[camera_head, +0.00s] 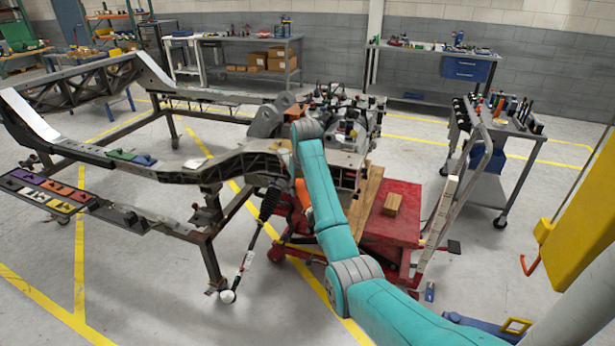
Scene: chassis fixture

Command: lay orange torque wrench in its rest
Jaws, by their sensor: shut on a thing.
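My teal arm reaches up from the bottom right to the chassis in the middle of the head view. Its bend stands in front of the chassis, and my gripper is hidden behind the arm, so its fingers cannot be seen. A short orange piece, apparently part of the orange torque wrench (303,195), shows just left of my forearm, beside the chassis front. The rest of it is hidden, and I cannot see what holds it. I cannot make out for sure which place is the wrench's rest. A dark tray with coloured pads (20,192) is fixed at the frame's left side.
The grey chassis frame (225,165) fills the middle and left. A shaft with a black boot (268,203) slants down to the floor. A red lift cart (395,222) with a wooden block (392,204) stands right. A tool trolley (510,125) stands beyond. The front-left floor is clear.

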